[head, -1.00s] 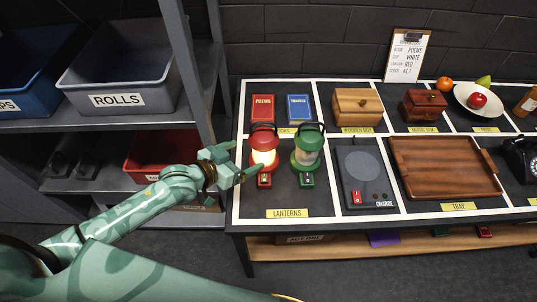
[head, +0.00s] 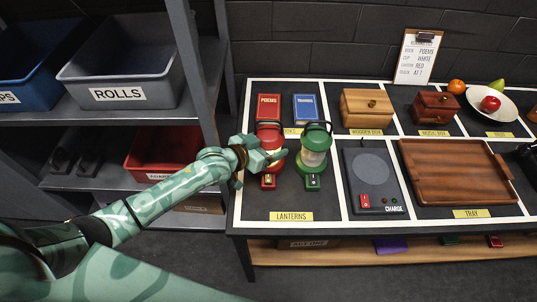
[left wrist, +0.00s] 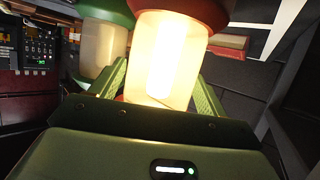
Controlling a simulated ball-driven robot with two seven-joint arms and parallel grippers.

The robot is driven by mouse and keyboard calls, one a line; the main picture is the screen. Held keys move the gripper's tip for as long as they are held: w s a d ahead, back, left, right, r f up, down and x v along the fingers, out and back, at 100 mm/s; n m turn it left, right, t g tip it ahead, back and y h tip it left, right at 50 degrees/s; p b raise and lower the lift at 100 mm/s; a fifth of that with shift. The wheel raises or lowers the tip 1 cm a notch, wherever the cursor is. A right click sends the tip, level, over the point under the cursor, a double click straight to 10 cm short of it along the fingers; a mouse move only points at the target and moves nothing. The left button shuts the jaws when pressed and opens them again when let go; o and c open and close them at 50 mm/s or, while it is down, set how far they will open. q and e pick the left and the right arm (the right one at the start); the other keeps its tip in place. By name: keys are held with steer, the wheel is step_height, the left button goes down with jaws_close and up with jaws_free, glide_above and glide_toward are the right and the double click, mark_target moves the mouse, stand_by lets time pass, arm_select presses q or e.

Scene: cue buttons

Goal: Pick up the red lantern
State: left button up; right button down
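The red lantern (head: 269,132) stands on the table in the lanterns section, partly hidden behind my left gripper (head: 276,156). In the left wrist view its lit, glowing globe (left wrist: 168,55) is between my spread fingers (left wrist: 160,88), with a finger on each side. The fingers look open, and I cannot tell whether they touch the globe. The green lantern (head: 314,143) stands unlit just to the right, and it also shows in the left wrist view (left wrist: 103,45). My right gripper is not in view.
A red book (head: 268,107) and a blue book (head: 305,108) lie behind the lanterns. The charge pad (head: 371,190) and wooden tray (head: 450,170) are to the right. A shelf post (head: 204,100) stands left of the table. The table in front of the lanterns is clear.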

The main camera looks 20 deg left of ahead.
arm_select(q)
steer(key=c, duration=1)
steer(key=shift+c, duration=0.3)
steer(key=shift+r, duration=0.1)
